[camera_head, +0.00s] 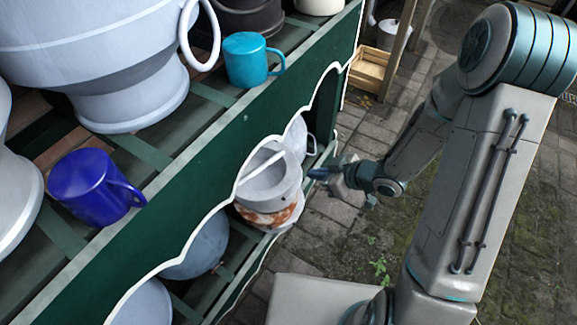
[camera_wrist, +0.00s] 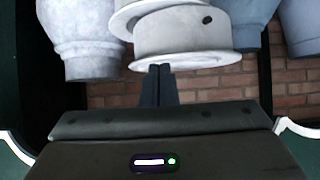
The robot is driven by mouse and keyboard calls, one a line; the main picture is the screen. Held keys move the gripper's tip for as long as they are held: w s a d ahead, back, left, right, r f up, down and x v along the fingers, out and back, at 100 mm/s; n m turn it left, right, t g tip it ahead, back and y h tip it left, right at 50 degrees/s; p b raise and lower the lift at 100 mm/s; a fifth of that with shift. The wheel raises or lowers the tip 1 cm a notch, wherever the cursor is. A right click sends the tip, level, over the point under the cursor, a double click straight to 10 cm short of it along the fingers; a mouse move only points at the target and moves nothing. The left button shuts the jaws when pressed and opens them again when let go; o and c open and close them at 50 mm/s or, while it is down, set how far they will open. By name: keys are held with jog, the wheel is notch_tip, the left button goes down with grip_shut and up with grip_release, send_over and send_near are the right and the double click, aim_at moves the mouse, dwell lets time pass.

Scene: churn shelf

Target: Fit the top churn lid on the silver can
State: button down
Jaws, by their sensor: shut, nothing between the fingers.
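In the head view a pale grey round piece (camera_head: 273,190) with a light bar across its hollow top sits in a shelf opening, above a rust-marked white body (camera_head: 270,216). I cannot tell whether the two are separate or which is the lid or the silver can. My gripper (camera_head: 318,172) is just right of it, outside the opening. In the wrist view my shut, empty fingers (camera_wrist: 158,70) point at a pale round piece (camera_wrist: 185,38) with a flared lower rim and a dark hole. The fingertips overlap that rim; contact is unclear.
The green scalloped shelf front (camera_head: 190,165) borders the opening. A large grey-white vessel (camera_head: 100,50), a teal mug (camera_head: 247,60) and a blue mug (camera_head: 88,187) stand on the shelf above. In the wrist view, a pale vessel (camera_wrist: 85,35) stands left.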

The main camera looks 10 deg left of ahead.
aim_at(273, 160)
jog(key=w+a+b, duration=0.1)
jog(key=a, duration=0.2)
jog(key=w+a+b, duration=0.1)
jog(key=w+a, duration=0.1)
jog(key=a, duration=0.2)
jog(key=w+a+b, duration=0.1)
jog(key=a+b, duration=0.1)
jog(key=a, duration=0.2)
jog(key=shift+w+a+f, duration=0.1)
jog(key=shift+w+a, duration=0.1)
jog(key=shift+w, duration=0.1)
jog(key=shift+d+f+b, duration=0.2)
jog(key=shift+f+b, duration=0.2)
jog(key=shift+b, duration=0.15)
jog(key=shift+s+f, duration=0.1)
jog(key=shift+f, duration=0.2)
jog(key=shift+d, duration=0.15)
